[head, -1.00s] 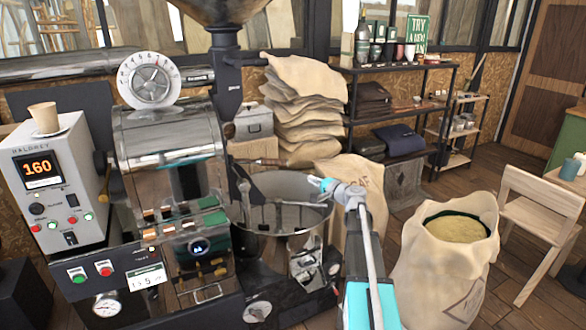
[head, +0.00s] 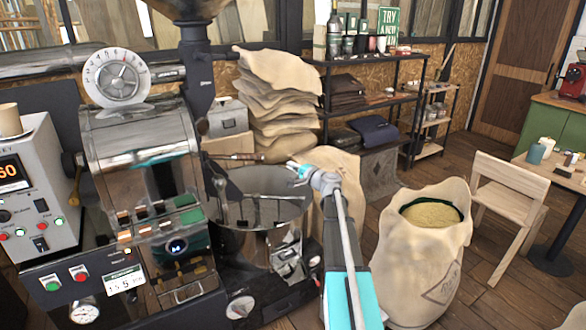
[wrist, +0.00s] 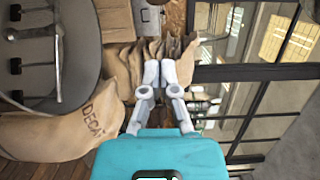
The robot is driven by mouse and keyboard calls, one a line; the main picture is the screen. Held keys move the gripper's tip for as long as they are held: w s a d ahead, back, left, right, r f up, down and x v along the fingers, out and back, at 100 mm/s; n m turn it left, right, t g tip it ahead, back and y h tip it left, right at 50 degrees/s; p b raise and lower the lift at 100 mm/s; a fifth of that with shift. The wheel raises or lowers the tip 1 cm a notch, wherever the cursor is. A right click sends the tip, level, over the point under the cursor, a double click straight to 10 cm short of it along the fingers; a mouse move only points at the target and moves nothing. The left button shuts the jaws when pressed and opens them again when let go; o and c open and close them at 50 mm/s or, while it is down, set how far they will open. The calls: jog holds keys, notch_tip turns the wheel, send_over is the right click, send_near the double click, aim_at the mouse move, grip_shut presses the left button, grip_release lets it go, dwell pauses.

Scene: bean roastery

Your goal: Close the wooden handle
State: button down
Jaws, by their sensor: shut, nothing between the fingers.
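Smaller wood-coloured knobs (head: 193,256) show on the roaster's front. My gripper (head: 297,168) is at the bin's right rim in the head view, right of the wooden handle and apart from it. In the wrist view my gripper (wrist: 159,73) has its two fingers together with nothing between them. I cannot make out the wooden handle in the wrist view.
A stack of sacks (head: 277,100) stands behind the bin. An open sack of beans (head: 425,260) stands right of my arm, near a wooden chair (head: 508,195). A black shelf (head: 370,62) stands at the back.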

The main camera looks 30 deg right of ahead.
aim_at(248, 157)
jog(key=w+a, duration=0.5)
jog(key=w, duration=0.4)
jog(key=shift+w+a, duration=0.15)
dwell(0.4)
